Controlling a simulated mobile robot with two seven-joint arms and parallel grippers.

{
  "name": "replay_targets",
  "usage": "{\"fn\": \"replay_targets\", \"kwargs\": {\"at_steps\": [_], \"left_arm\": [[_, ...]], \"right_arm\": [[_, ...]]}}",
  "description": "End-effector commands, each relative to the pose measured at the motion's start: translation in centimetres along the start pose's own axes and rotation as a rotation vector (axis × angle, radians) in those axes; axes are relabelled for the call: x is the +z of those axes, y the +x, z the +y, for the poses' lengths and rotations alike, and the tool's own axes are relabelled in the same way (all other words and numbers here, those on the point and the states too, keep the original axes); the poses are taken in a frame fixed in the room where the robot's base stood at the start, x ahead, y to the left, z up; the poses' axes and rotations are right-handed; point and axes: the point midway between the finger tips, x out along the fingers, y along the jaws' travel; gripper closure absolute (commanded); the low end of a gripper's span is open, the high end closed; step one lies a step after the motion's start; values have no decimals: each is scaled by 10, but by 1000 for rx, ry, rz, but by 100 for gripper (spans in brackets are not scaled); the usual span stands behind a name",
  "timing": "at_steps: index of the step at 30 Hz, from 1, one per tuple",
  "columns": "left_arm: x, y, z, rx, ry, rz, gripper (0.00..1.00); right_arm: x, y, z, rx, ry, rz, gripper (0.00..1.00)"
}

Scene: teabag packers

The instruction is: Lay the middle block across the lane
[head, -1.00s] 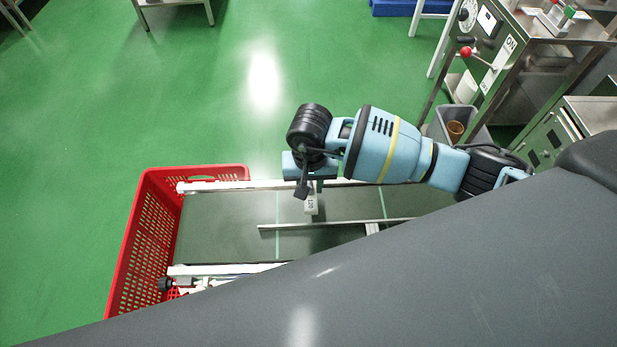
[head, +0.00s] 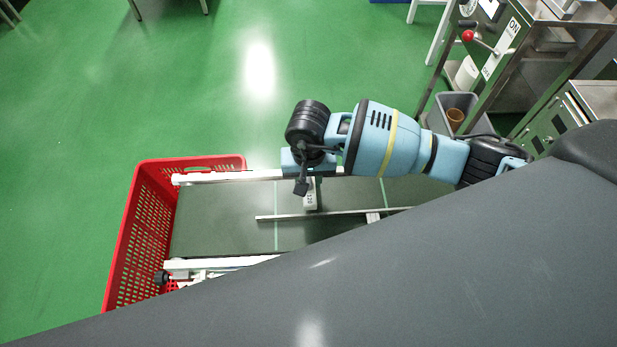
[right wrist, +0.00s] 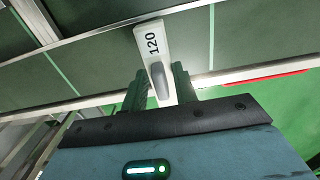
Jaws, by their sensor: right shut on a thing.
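A white block (head: 310,198) marked 120 is at the conveyor lane (head: 345,194), between the far side rail (head: 225,177) and the thin metal divider (head: 350,213). It points from the rail toward the divider, across the lane. My right gripper (head: 311,181) is over the far rail. In the right wrist view, its two dark green fingers (right wrist: 161,86) are shut on the grey grip of the block (right wrist: 151,42). The block's far end is close to the divider; I cannot tell whether it touches, or whether the block rests on the belt. My left gripper is not in view.
A red crate (head: 124,240) stands around the belt's left end. Pale green lines (head: 276,200) cross the belt. A grey bin (head: 440,121) and steel machines (head: 560,110) stand at the right. Green floor lies open beyond the far rail.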

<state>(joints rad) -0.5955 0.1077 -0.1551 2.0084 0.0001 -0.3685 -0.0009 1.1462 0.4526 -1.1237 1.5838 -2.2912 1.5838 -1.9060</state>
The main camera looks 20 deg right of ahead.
Motion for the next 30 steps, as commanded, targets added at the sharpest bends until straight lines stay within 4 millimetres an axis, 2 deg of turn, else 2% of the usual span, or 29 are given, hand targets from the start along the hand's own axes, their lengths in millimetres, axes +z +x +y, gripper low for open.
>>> {"fn": "replay_targets", "kwargs": {"at_steps": [18,30], "left_arm": [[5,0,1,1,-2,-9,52],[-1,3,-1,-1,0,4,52]], "right_arm": [[-1,0,0,0,0,2,95],[0,0,0,-1,0,1,95]]}}
